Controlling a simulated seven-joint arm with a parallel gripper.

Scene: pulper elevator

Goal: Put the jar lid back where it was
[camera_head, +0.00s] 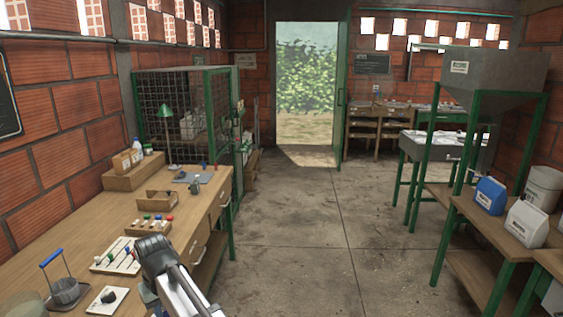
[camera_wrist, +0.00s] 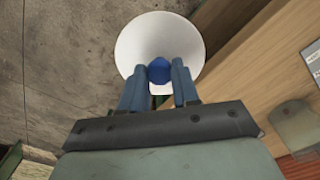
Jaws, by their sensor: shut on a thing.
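In the wrist view my gripper (camera_wrist: 159,78) is shut on a blue knob (camera_wrist: 159,68). A round white piece (camera_wrist: 150,32) spreads out beyond the knob; together they look like the jar lid, held by its knob. The lid shows over the boundary between the concrete floor and the wooden bench; its height cannot be told. In the head view my arm reaches over the front edge of the bench (camera_head: 75,238), and the lid is hidden there. I cannot identify the open jar in either view.
The central floor (camera_head: 300,220) is clear.

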